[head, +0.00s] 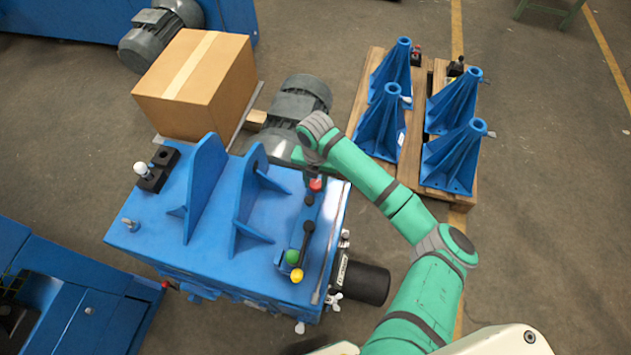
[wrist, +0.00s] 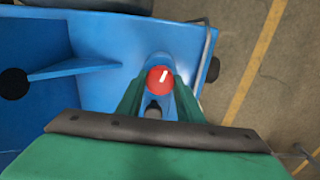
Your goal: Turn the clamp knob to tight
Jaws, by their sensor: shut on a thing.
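The red clamp knob (wrist: 159,80) has a short white mark on its top, tilted slightly right of straight up in the wrist view. In the head view the knob (head: 316,184) shows as a small red spot on the blue machine's right part. My gripper (wrist: 158,92) is shut on the knob, with one green finger on each side of it. In the head view my gripper (head: 313,172) points down at the knob from above. The fingers partly hide the knob's sides.
The blue machine (head: 152,230) carries two upright plates, a black lever (head: 308,228), a green knob (head: 292,256) and a yellow knob (head: 297,275). A cardboard box (head: 190,90) stands behind it. A pallet (head: 408,162) with several blue brackets stands to the right.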

